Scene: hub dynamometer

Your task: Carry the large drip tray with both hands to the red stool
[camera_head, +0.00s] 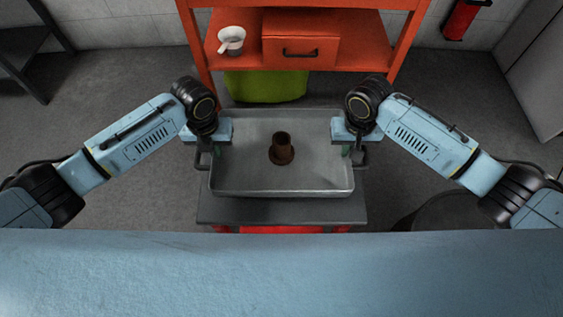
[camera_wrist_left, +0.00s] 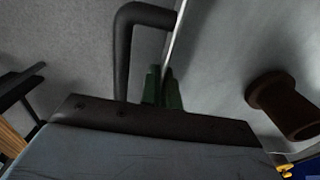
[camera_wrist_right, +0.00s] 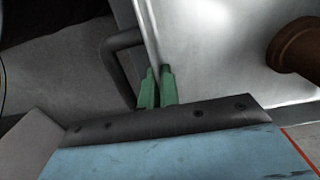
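The large drip tray (camera_head: 240,172) is a shallow grey metal tray in the middle of the head view, looking level. A brown flanged part (camera_head: 282,150) stands in it. My left gripper (camera_head: 216,150) is at the tray's left side, its green fingers (camera_wrist_left: 162,88) closed on the side wall beside the dark handle (camera_wrist_left: 122,50). My right gripper (camera_head: 347,150) does the same at the right side, with green fingers (camera_wrist_right: 158,88) on the wall. Below the tray is a grey top (camera_head: 283,211) with red parts under it, apparently the red stool. The tray hides any contact between them.
An orange-red workbench (camera_head: 395,45) stands behind the tray, with a white cup (camera_head: 231,38) and a red drawer box (camera_head: 300,50). A green bin (camera_head: 265,87) is beneath it. Grey floor (camera_head: 130,180) is open on the left; a dark round object (camera_head: 440,212) is at right.

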